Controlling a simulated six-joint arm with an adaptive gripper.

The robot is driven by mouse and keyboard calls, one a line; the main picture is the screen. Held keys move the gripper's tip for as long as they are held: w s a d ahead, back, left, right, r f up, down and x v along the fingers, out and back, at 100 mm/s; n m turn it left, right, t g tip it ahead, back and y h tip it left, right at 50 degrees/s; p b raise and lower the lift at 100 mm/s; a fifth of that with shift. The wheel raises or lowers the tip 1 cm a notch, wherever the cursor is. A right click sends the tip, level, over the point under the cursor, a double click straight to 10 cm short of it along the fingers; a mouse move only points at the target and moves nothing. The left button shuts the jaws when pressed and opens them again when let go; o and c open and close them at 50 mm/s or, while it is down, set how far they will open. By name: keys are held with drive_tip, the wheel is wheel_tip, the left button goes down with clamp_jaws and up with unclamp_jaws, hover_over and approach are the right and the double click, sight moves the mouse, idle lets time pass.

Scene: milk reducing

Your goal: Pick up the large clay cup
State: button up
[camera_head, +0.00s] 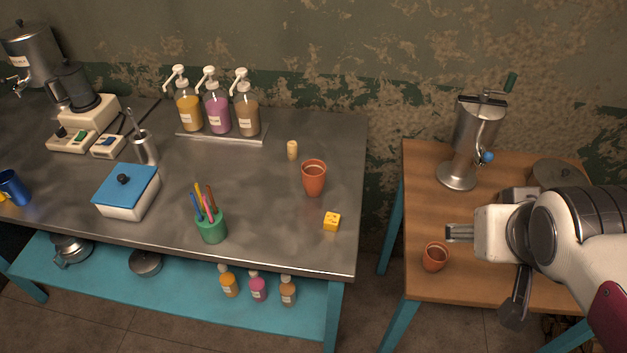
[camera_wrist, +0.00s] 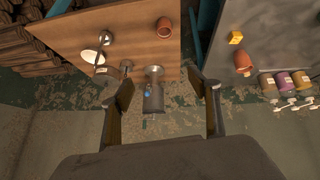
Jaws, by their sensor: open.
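The large clay cup (camera_head: 313,178) is orange-brown and stands upright near the right end of the metal table. It also shows in the wrist view (camera_wrist: 243,63) at the upper right, outside my fingers. A smaller clay cup (camera_head: 434,257) stands on the wooden table and shows near the top of the wrist view (camera_wrist: 164,28). My gripper (camera_head: 459,233) is above the wooden table, to the right of the large cup and well apart from it. In the wrist view my fingers (camera_wrist: 158,70) are spread with nothing between them.
A yellow block (camera_head: 332,221) and a small tan piece (camera_head: 292,150) are near the large cup. A green pen holder (camera_head: 211,226) and pump bottles (camera_head: 217,113) stand to its left. A metal grinder (camera_head: 473,140) stands on the wooden table (camera_head: 420,180). A gap separates the tables.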

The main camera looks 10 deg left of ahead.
sight(323, 176)
drive_tip(key=w+a+f+n+t+y, duration=0.2)
drive_tip(key=w+a+n, duration=0.1)
drive_tip(key=w, duration=0.8)
drive_tip(key=w+a+f+n+t+y, duration=0.1)
drive_tip(key=w+a+f+n+t, duration=0.15)
drive_tip(key=w, duration=0.95)
drive_tip(key=a+f+n+g+y, duration=0.1)
drive_tip(key=a+f+y, duration=0.2)
drive_tip(key=a, duration=0.3)
drive_tip(key=w+a+f+n+g+y, duration=0.1)
drive_tip(key=a+f+n+y, duration=0.1)
drive_tip(key=a+f, duration=0.3)
drive_tip(key=w+a+f+n+g+y, duration=0.1)
drive_tip(key=a+f+n+y, duration=0.1)
drive_tip(key=a+f+y, duration=0.2)
drive_tip(key=shift+a+f+g+y, duration=0.15)
drive_tip(key=shift+a+f+g, duration=0.1)
drive_tip(key=shift+a, duration=0.5)
drive_tip(key=shift+a+f+g+y, duration=0.15)
drive_tip(key=shift+a+f, duration=0.1)
drive_tip(key=shift+a, duration=0.5)
drive_tip(key=shift+s+a+f, duration=0.2)
drive_tip(key=shift+a, duration=0.1)
drive_tip(key=shift+x, duration=1.25)
drive_tip(key=shift+a, duration=0.15)
